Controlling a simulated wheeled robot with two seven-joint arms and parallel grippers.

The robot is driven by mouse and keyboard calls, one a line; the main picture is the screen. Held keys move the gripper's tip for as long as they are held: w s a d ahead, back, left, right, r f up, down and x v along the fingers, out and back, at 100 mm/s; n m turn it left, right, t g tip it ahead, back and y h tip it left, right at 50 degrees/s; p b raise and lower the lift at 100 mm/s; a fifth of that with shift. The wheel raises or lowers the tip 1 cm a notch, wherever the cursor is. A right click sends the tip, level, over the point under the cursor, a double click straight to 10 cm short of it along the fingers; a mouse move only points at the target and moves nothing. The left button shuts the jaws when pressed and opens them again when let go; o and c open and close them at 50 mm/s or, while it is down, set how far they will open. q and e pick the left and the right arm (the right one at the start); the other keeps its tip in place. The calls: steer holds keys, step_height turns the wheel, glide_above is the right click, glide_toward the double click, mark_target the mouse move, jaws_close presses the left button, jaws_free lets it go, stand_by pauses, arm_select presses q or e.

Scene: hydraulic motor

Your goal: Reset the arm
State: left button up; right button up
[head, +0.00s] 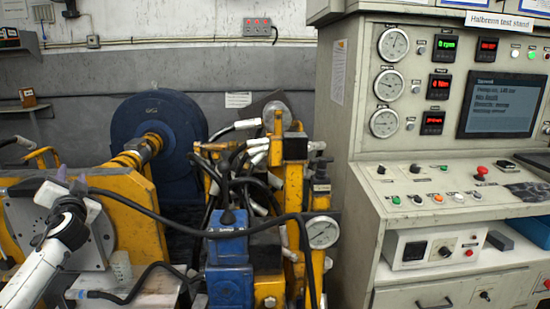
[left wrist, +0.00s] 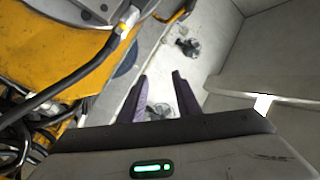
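My left arm comes in from the lower left of the head view. Its white wrist ends in my left gripper (head: 70,180), raised in front of the yellow machine (head: 130,202) and its round metal plate. In the left wrist view the two dark purple fingers of my left gripper (left wrist: 161,88) stand apart, with a clear gap and nothing held between them. A pale floor with small dark blurred items shows beyond the fingertips. I cannot tell from the head view whether the gripper touches the machine. My right arm and gripper are not in view.
A black hose (head: 170,224) runs close beside my left gripper. A beige control console (head: 370,180) stands at the right.

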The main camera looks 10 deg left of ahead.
arm_select(q)
steer(key=w+d+f+m+t+h, duration=0.3)
steer(key=w+d+h, duration=0.3)
steer(key=d+h, duration=0.25)
steer(key=s+d+f+g+h, duration=0.25)
steer(key=d+f, duration=0.55)
steer(key=f, duration=0.5)
steer(key=s+d+f+m+g+h, duration=0.1)
steer(key=s+d+f, duration=0.55)
steer(key=f, duration=0.25)
steer(key=s+d+f+g+h, duration=0.1)
steer(key=s+d+f, duration=0.55)
steer(key=f, duration=0.25)
steer(key=s+d+f+n+g+h, duration=0.1)
steer(key=s+d+f+g, duration=0.1)
steer(key=s+d+f, duration=0.8)
steer(key=s+d+f+n+g+h, duration=0.15)
steer(key=s+d, duration=0.55)
steer(key=s, duration=0.8)
step_height(320, 180, down, 7)
steer(key=d+b, duration=0.1)
steer(key=b, duration=0.8)
steer(key=shift+d, duration=0.2)
